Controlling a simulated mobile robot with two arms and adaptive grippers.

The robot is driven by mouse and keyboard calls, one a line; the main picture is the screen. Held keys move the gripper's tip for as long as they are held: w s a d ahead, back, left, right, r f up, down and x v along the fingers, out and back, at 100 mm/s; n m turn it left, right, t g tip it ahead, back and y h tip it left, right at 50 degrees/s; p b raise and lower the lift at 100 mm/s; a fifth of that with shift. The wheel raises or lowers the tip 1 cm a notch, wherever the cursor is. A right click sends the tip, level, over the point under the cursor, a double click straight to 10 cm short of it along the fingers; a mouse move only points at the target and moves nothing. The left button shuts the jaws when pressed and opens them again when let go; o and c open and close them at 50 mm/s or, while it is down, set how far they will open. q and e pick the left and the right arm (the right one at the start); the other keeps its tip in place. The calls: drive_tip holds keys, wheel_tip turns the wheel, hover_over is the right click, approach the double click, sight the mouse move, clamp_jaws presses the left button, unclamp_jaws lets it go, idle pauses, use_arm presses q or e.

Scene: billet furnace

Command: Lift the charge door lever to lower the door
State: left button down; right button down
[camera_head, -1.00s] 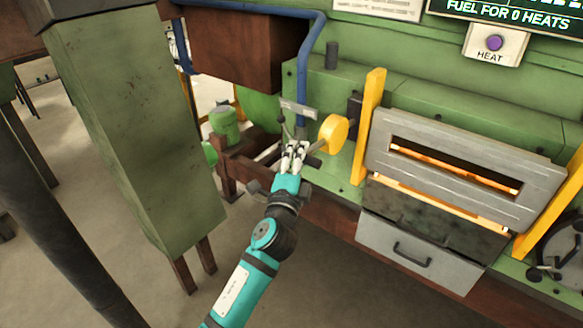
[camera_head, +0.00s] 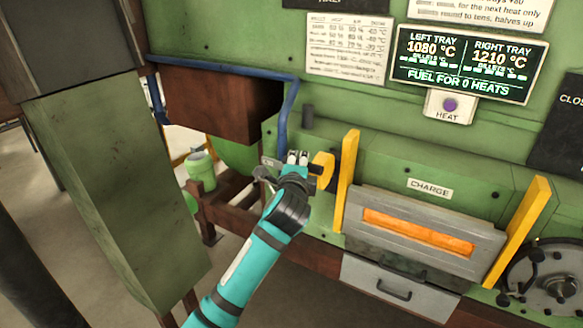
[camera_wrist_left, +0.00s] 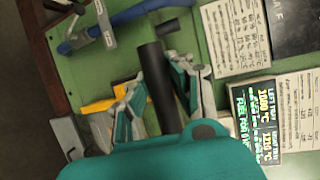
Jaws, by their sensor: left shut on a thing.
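The charge door (camera_head: 420,232) is a grey plate with a slot that glows orange, between two yellow upright guides. It sits low, below the CHARGE label (camera_head: 430,187), with no glowing gap under it. My left gripper (camera_head: 297,158) is just left of this piece. In the left wrist view, the dark lever bar (camera_wrist_left: 157,85) runs between the fingers of my left gripper (camera_wrist_left: 160,88), which is shut on it. In the head view the gripper mostly hides the lever. My right gripper is not in view.
A grey drawer (camera_head: 396,287) is under the door. A dark handwheel (camera_head: 556,287) is at the lower right. A purple HEAT button (camera_head: 450,105) is under the display (camera_head: 466,62). A brown box (camera_head: 222,105) and blue pipe (camera_head: 292,98) are above my left gripper.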

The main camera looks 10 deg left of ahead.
use_arm(q)
drive_tip(key=shift+d+r, duration=0.15)
drive_tip(key=shift+d, duration=0.35)
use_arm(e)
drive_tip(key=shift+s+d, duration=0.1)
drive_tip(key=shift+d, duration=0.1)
use_arm(q)
drive_tip(key=c, duration=1.2)
unclamp_jaws()
drive_tip(key=shift+o, duration=0.4)
drive_tip(key=shift+d, duration=0.3)
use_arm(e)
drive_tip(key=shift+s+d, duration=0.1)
use_arm(q)
drive_tip(key=shift+d, duration=0.1)
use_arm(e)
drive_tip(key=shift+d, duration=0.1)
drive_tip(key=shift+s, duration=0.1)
use_arm(q)
drive_tip(key=shift+s, duration=0.2)
drive_tip(key=s+r, duration=0.1)
drive_tip(key=s, duration=1)
drive_tip(key=shift+s+d+r, duration=0.2)
drive_tip(key=shift+s+r, duration=0.1)
drive_tip(key=shift+r, duration=0.05)
drive_tip(key=shift+f, duration=0.1)
